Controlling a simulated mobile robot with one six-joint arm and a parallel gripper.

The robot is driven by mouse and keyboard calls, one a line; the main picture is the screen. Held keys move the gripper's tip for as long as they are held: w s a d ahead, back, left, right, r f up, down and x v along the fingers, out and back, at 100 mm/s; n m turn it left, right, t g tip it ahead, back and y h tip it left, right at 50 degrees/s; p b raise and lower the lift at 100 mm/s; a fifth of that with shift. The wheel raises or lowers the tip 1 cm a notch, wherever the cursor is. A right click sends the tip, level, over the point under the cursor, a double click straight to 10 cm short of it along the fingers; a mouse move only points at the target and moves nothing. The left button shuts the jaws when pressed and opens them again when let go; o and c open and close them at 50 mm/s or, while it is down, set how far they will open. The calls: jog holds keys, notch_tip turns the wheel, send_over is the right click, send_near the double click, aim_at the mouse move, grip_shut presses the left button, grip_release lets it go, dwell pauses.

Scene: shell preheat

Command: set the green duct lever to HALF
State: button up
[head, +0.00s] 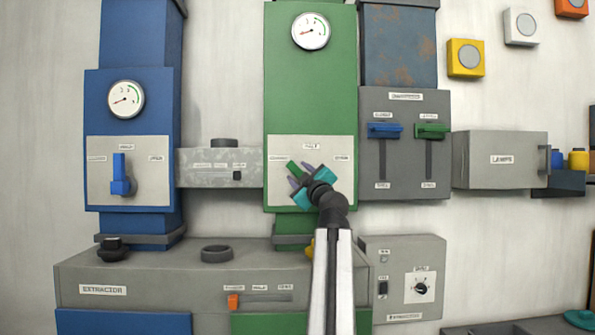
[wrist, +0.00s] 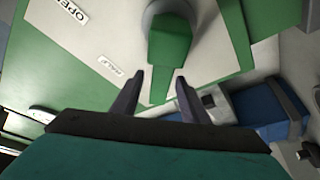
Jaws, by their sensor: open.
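The green duct lever (head: 293,167) is on the pale plate (head: 330,185) of the green duct. It points up and left, between the left-hand label and the HALF label (head: 311,146) at the top. In the wrist view the lever (wrist: 170,42) shows close up, with the HALF label (wrist: 108,65) and the OPEN label (wrist: 67,14) to its left. My gripper (head: 299,176) is open in front of the lever. In the wrist view its fingertips (wrist: 157,80) stand on either side of the lever's lower end; I cannot tell whether they touch it.
A blue duct with its blue lever (head: 121,178) pointing up stands at the left. A grey panel with a blue slider (head: 384,130) and a green slider (head: 432,131) is at the right. The extractor cabinet (head: 180,280) juts out below. A grey box (head: 215,167) links the ducts.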

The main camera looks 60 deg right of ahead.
jog(key=shift+w+d+r, duration=0.15)
jog(key=shift+w+d, duration=0.2)
jog(key=shift+w, duration=0.1)
grip_shut()
jog(key=shift+s+d, duration=0.1)
jog(key=shift+s, duration=0.1)
